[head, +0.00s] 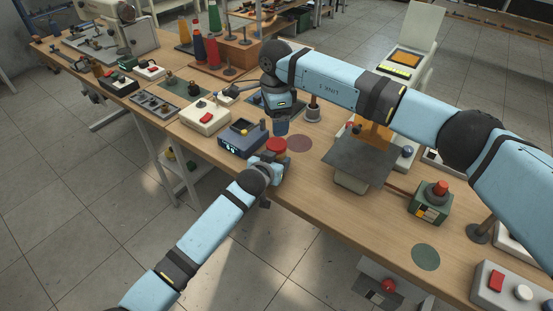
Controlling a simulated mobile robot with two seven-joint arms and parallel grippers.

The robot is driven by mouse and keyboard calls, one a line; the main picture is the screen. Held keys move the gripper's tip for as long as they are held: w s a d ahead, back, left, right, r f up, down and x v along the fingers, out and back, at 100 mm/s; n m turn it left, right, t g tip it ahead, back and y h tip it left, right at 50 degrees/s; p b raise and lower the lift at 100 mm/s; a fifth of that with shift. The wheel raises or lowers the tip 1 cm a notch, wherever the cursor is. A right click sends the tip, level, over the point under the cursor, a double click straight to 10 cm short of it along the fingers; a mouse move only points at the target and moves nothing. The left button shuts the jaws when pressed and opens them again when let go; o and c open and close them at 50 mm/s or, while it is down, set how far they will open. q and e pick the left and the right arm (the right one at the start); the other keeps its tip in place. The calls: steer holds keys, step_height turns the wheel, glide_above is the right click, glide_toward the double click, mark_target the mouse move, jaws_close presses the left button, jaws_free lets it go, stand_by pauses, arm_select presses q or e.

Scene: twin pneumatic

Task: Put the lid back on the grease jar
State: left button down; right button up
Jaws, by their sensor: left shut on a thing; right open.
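A round red lid-like piece (277,145) shows at the tip of my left gripper (276,158), which is shut on it near the table's front edge. A small dark blue cup-shaped jar (281,126) stands on the table just behind the red piece; its top is partly hidden under my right arm's wrist. I take it to be the grease jar. My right gripper (281,113) points down just above the jar and is open; its fingertips are small and hard to make out. I cannot tell whether it touches the jar.
A dark blue box device (242,138) and a white box with a red button (205,117) stand to the left. A flat brownish-red disc (299,143) lies right of the red piece. A dark tilted plate (358,161) and a green box with a red knob (431,202) are further right.

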mark_target(277, 143)
steer(key=n, duration=0.6)
steer(key=shift+n, duration=0.3)
steer(key=n, duration=0.5)
steer(key=shift+n, duration=0.4)
steer(key=shift+f, duration=4.05)
steer(key=c, duration=0.9)
steer(key=m, duration=0.6)
steer(key=shift+d+m, duration=0.1)
steer(key=shift+m, duration=0.2)
steer(key=shift+c, duration=0.2)
